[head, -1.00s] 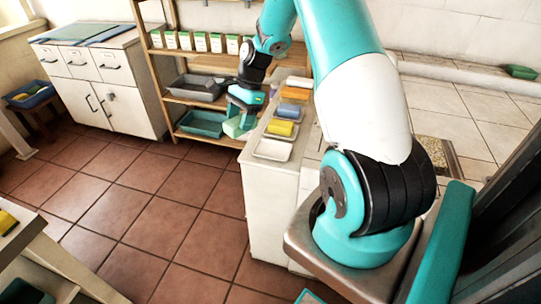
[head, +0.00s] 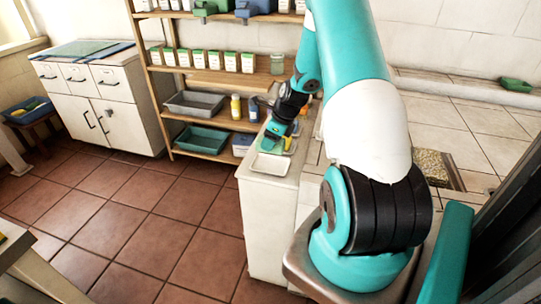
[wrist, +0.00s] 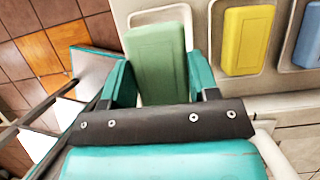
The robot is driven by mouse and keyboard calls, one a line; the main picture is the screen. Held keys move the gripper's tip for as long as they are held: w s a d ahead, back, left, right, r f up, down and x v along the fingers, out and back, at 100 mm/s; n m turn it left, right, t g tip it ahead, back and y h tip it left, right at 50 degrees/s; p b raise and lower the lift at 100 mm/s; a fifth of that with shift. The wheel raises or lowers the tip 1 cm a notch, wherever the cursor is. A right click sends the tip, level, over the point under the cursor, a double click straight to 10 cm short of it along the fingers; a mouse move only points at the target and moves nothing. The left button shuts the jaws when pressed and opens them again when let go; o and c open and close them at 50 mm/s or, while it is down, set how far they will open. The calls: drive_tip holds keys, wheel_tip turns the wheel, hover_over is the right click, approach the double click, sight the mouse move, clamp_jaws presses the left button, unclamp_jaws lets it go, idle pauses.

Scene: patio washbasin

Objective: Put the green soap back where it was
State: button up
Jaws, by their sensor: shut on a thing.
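The green soap (wrist: 158,62) is a pale green block between the two teal fingers of my gripper (wrist: 160,88) in the wrist view. The gripper is shut on it. A white soap dish (wrist: 160,14) shows around the far end of the soap; the soap is over this dish, but how high I cannot tell. In the head view my gripper (head: 277,138) is above the white counter, just behind the front dish (head: 269,165), which looks empty. The soap is hard to make out there.
A yellow soap (wrist: 247,40) and a blue soap (wrist: 308,42) lie in dishes to the right in the wrist view. Shelves with a grey tray (head: 195,103), a teal tray (head: 203,140) and bottles (head: 236,107) stand behind. The tiled floor (head: 150,215) left of the counter is clear.

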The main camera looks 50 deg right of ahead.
drive_tip(key=shift+f, duration=3.3)
drive_tip(key=shift+f, duration=0.1)
drive_tip(key=o, duration=1.4)
drive_tip(key=shift+o, duration=0.2)
